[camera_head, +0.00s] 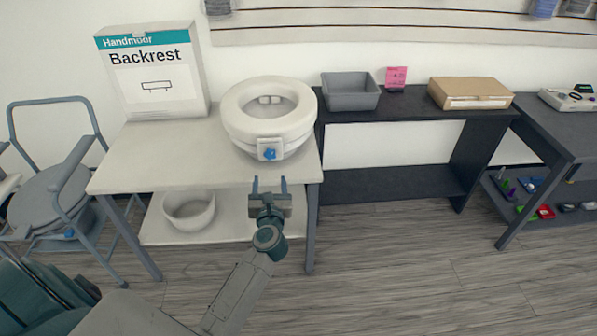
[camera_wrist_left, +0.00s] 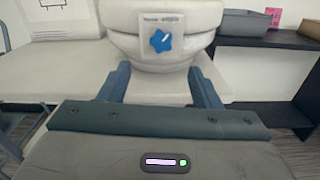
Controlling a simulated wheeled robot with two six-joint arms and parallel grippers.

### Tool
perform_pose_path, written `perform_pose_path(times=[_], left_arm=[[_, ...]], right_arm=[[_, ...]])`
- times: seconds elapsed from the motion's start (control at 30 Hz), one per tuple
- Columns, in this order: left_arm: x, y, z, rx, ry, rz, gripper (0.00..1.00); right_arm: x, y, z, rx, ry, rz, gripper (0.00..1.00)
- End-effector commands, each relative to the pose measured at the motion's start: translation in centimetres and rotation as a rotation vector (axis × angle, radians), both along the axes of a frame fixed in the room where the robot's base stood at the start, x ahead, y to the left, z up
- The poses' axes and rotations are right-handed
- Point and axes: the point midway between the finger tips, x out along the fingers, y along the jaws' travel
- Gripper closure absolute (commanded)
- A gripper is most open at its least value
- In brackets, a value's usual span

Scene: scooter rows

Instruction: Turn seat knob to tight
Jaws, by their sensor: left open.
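The white raised toilet seat (camera_head: 270,105) stands on the pale table at its right part. The blue star-shaped seat knob (camera_head: 269,154) sits on a white plate on its front. In the left wrist view the knob (camera_wrist_left: 160,40) has a pale pointer mark towards the upper right, and a small label above it is too small to read fully. My left gripper (camera_head: 269,184) is open and empty, in front of the table and short of the knob, with fingers pointing at it. In the left wrist view the knob shows beyond and between the fingertips. My right gripper is not in view.
The pale table (camera_head: 150,165) also bears a Backrest box (camera_head: 155,70); a white bowl (camera_head: 189,208) is on its lower shelf. A grey bin (camera_head: 350,92) and brown box (camera_head: 470,92) stand on the dark shelf. A commode chair (camera_head: 50,190) is left. Floor at right is clear.

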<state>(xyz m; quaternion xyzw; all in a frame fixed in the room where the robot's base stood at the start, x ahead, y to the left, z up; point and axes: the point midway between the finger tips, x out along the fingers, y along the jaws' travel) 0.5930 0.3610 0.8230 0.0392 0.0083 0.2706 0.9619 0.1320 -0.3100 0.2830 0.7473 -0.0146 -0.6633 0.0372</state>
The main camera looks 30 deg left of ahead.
Motion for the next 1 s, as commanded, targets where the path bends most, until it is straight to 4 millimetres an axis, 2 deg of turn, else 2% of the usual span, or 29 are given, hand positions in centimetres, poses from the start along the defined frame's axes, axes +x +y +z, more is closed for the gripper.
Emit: perform_pose_path(times=[0.17, 0.6, 0.8, 1.0], left_arm=[[1.1, 0.6, 0.6, -0.037, -0.023, 0.003, 0.43], [7.7, 4.7, 0.6, -0.032, -0.019, 0.002, 0.43], [9.1, 5.5, 0.5, -0.031, -0.018, 0.002, 0.43], [9.3, 5.7, 0.5, -0.032, -0.019, 0.002, 0.43]], right_arm=[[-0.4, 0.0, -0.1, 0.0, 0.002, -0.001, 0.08], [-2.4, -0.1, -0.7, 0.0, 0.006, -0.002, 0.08], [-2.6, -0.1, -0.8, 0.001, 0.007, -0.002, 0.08], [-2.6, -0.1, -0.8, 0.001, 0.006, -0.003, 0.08]])
